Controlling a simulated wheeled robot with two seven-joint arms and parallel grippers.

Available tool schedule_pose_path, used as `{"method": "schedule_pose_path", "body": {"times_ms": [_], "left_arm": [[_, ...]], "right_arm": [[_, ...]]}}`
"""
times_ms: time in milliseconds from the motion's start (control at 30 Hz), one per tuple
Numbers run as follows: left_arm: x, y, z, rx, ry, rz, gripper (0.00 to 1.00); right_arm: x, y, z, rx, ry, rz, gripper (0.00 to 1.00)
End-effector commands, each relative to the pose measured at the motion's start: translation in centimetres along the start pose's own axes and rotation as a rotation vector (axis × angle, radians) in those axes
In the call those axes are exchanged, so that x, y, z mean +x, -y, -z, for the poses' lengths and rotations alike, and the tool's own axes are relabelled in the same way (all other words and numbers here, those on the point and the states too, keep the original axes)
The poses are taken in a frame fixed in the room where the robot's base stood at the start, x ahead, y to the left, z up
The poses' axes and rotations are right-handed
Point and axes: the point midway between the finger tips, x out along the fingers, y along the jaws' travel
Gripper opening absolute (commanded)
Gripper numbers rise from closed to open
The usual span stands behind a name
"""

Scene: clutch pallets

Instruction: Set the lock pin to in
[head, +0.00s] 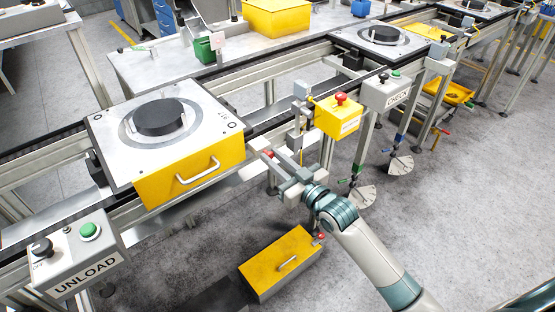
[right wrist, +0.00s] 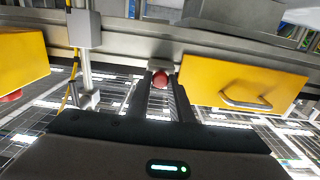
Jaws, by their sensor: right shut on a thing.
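The lock pin shows as a red knob (right wrist: 160,78) below the rail in the right wrist view. In the head view a small red part (head: 268,153) shows at the fingertips, just right of the yellow-fronted pallet. My right gripper (head: 274,162) is shut on the knob, with one finger on each side of it in the right wrist view (right wrist: 160,94). The pin's shaft and its seat are hidden, so I cannot tell how deep it sits. My left gripper is not in view.
The pallet (head: 112,123) with a black disc sits on the conveyor beside my gripper. A yellow emergency-stop box (head: 337,118) stands close on the right. The UNLOAD box (head: 75,262) is at lower left. A yellow case (head: 265,257) lies low on the floor.

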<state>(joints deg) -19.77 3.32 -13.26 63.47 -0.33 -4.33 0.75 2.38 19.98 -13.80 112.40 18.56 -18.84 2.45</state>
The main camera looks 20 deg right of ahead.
Motion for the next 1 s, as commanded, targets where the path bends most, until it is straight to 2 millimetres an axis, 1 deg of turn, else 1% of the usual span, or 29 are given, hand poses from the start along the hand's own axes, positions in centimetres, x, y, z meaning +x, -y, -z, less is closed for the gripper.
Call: {"method": "schedule_pose_path", "body": {"times_ms": [133,167,200,233,667,767,867,1000], "left_arm": [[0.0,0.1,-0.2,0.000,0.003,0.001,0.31],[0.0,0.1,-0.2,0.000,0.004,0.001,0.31],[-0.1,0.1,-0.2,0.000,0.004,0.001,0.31],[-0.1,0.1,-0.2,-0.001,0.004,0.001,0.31],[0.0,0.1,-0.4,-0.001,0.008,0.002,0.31],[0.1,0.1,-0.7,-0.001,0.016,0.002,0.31],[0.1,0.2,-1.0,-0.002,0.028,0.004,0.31],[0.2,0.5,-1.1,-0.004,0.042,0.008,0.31]], "right_arm": [[0.1,-0.1,0.2,-0.001,-0.005,-0.002,0.00],[0.1,-0.1,0.2,-0.001,-0.005,-0.002,0.22],[0.1,-0.1,0.2,-0.001,-0.005,-0.002,0.31],[0.1,-0.1,0.2,-0.001,-0.005,-0.002,0.38],[-0.3,-0.1,0.1,-0.001,-0.003,-0.001,0.38],[-1.0,-0.1,0.0,-0.001,-0.002,-0.002,0.38],[-2.0,-0.1,0.0,-0.001,-0.003,-0.002,0.38],[-4.2,-0.1,-0.1,-0.001,-0.001,-0.001,0.38]]}}
